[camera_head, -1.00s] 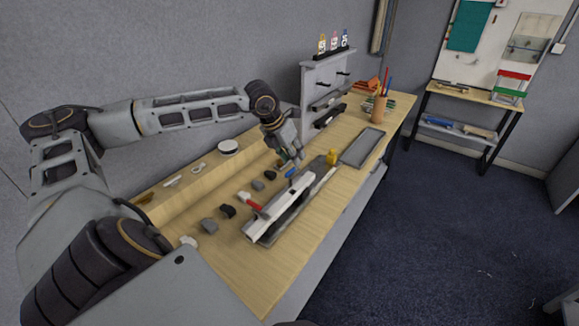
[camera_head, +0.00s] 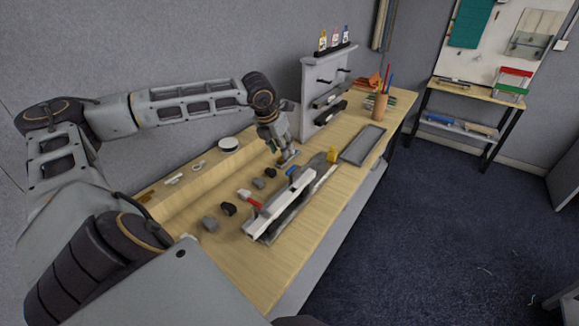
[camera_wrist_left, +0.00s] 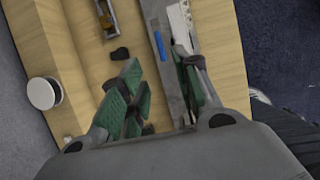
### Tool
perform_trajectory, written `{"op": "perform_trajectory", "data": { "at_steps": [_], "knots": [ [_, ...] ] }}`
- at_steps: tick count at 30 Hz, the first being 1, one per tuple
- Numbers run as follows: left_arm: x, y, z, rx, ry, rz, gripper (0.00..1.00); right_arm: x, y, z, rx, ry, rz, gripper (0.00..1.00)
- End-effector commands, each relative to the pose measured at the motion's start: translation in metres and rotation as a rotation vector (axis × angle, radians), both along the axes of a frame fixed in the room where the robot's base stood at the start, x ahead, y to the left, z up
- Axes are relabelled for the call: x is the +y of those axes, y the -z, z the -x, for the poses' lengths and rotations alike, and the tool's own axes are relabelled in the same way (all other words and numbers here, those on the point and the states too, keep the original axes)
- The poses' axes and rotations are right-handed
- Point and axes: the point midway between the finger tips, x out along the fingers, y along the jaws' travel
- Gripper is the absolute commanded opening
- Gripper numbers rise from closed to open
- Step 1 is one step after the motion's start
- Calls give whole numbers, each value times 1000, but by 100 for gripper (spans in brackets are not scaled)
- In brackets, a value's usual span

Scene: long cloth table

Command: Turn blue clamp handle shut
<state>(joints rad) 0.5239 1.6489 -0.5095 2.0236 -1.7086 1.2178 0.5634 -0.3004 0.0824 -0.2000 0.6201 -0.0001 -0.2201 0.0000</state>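The blue clamp handle (camera_head: 292,171) is at the far end of the long white-and-grey clamp fixture (camera_head: 279,208) in the head view. It also shows as a small blue bar in the left wrist view (camera_wrist_left: 161,46). A red handle (camera_head: 255,205) is at the fixture's near end. My left gripper (camera_head: 287,158) is just beyond and slightly left of the blue handle, apart from it. In the left wrist view its green-padded fingers (camera_wrist_left: 158,92) are spread, with nothing held between them. My right gripper is not in view.
Several dark and grey lumps (camera_head: 228,209) lie left of the fixture. A yellow block (camera_head: 333,155) and a grey tray (camera_head: 363,145) are beyond it. A white round thing (camera_head: 229,145) sits near the wall. A grey rack (camera_head: 322,90) stands behind my left gripper.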

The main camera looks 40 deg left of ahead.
Motion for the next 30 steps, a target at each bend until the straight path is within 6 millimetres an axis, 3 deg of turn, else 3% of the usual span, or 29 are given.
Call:
{"op": "perform_trajectory", "data": {
  "at_steps": [11, 30],
  "knots": [
    [1, 35, -14, 2, 1, 2, 32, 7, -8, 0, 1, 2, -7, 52],
    [3, 93, -38, 1, 1, 3, 32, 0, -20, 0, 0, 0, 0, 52]
  ]
}}
